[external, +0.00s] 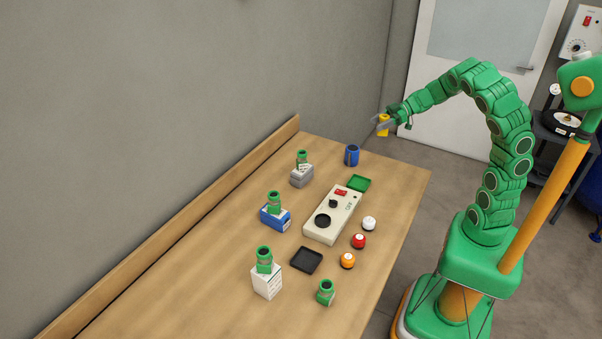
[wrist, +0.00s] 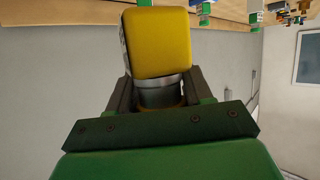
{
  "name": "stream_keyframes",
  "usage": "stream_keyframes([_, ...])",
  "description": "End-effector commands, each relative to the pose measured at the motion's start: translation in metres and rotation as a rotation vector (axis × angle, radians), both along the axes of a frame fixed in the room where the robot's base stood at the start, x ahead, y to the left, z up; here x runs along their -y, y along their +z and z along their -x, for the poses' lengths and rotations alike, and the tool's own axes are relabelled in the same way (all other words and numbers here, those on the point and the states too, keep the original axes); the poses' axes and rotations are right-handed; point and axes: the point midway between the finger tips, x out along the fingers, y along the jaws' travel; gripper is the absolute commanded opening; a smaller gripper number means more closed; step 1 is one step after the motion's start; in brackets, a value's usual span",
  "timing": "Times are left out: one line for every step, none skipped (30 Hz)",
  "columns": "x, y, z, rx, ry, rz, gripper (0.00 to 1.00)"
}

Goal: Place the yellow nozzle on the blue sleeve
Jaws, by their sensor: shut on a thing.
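The yellow nozzle (external: 383,124) is held in my gripper (external: 386,121), in the air above the far end of the table. In the wrist view the nozzle (wrist: 157,42) fills the top middle, with a silvery collar below it between the two dark fingers of my gripper (wrist: 150,92). The blue sleeve (external: 352,155) stands upright on the table near its far right corner, with an open dark top. My gripper is apart from the sleeve, above it and to its right in the external view. The sleeve cannot be told for sure in the wrist view.
A beige control box (external: 331,215) stands mid-table, with a green tray (external: 359,183) behind it and a black tray (external: 307,260) in front. Several green-topped parts stand to the left, some on grey, blue (external: 275,217) and white boxes. White, red and orange knobs line the right side.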

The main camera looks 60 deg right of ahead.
Motion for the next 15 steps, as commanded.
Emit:
stream_keyframes([0.0, -0.002, -0.005, 0.0, 0.002, -0.003, 0.1])
stream_keyframes([0.001, -0.004, -0.008, -0.001, 0.003, -0.004, 0.1])
stream_keyframes([0.001, -0.007, -0.012, -0.001, 0.004, -0.005, 0.1])
stream_keyframes([0.002, -0.009, -0.015, -0.002, 0.003, -0.006, 0.1])
stream_keyframes([0.003, -0.01, -0.019, -0.003, 0.003, -0.007, 0.1])
stream_keyframes([0.004, -0.012, -0.023, -0.002, 0.002, -0.005, 0.1])
stream_keyframes([0.005, -0.013, -0.026, -0.002, 0.001, -0.005, 0.1])
stream_keyframes([0.006, -0.014, -0.029, -0.002, 0.001, -0.003, 0.1])
stream_keyframes([0.007, -0.016, -0.034, -0.001, 0.0, -0.002, 0.1])
stream_keyframes([0.008, -0.017, -0.037, 0.0, 0.001, -0.002, 0.1])
stream_keyframes([0.008, -0.018, -0.04, 0.0, 0.002, -0.003, 0.1])
stream_keyframes([0.009, -0.02, -0.045, 0.0, 0.002, -0.004, 0.1])
stream_keyframes([0.009, -0.022, -0.048, 0.0, 0.003, -0.004, 0.1])
stream_keyframes([0.01, -0.024, -0.051, 0.0, 0.004, -0.004, 0.1])
stream_keyframes([0.011, -0.026, -0.056, -0.001, 0.004, -0.005, 0.1])
